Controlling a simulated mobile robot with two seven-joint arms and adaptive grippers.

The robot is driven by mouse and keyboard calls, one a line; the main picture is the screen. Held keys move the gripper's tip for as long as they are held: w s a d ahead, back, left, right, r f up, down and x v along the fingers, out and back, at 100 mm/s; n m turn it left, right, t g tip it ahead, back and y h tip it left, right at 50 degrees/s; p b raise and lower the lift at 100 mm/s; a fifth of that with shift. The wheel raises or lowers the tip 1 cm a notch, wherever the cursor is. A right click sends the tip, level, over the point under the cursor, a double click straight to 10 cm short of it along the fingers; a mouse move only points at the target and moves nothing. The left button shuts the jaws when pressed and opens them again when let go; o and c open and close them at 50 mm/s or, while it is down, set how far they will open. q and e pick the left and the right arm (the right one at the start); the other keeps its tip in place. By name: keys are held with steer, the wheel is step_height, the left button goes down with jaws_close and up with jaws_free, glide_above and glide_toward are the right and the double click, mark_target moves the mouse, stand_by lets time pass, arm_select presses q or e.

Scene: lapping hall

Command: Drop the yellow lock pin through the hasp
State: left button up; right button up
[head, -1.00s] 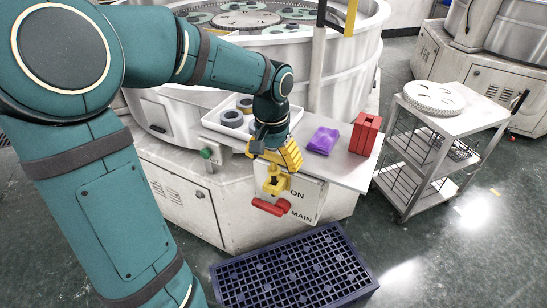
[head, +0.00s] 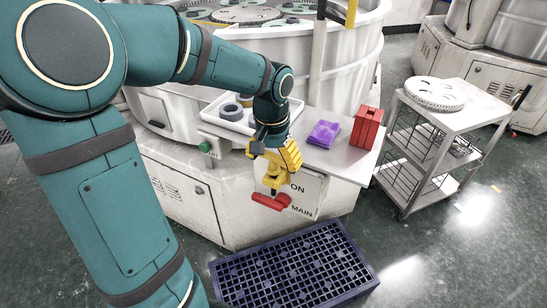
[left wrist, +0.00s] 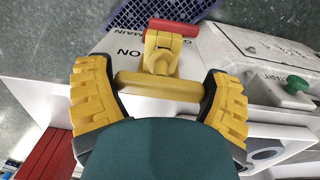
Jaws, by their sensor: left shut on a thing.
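My left gripper (head: 272,160) has yellow padded fingers and is shut on the yellow lock pin (left wrist: 158,86). The pin's crossbar spans the gap between the two fingers in the left wrist view. The yellow hasp (head: 275,181) is just beyond the pin, above the red switch handle (head: 270,202); it also shows in the left wrist view (left wrist: 161,45), with the red handle (left wrist: 172,27) past it. My right gripper is not in view.
A grey shelf (head: 345,167) behind the gripper carries a purple cloth (head: 323,133), a red block (head: 366,128) and a white tray with dark rings (head: 231,111). A green button (head: 206,147) is left of the gripper. A blue crate (head: 295,270) lies on the floor below.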

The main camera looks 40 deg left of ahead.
arm_select(q)
steer(key=shift+f+b, duration=0.55)
steer(key=shift+f, duration=0.25)
steer(key=o, duration=1)
steer(key=shift+o, duration=0.2)
steer(key=shift+r, duration=0.1)
steer(key=r, duration=1.2)
steer(key=shift+a, duration=0.2)
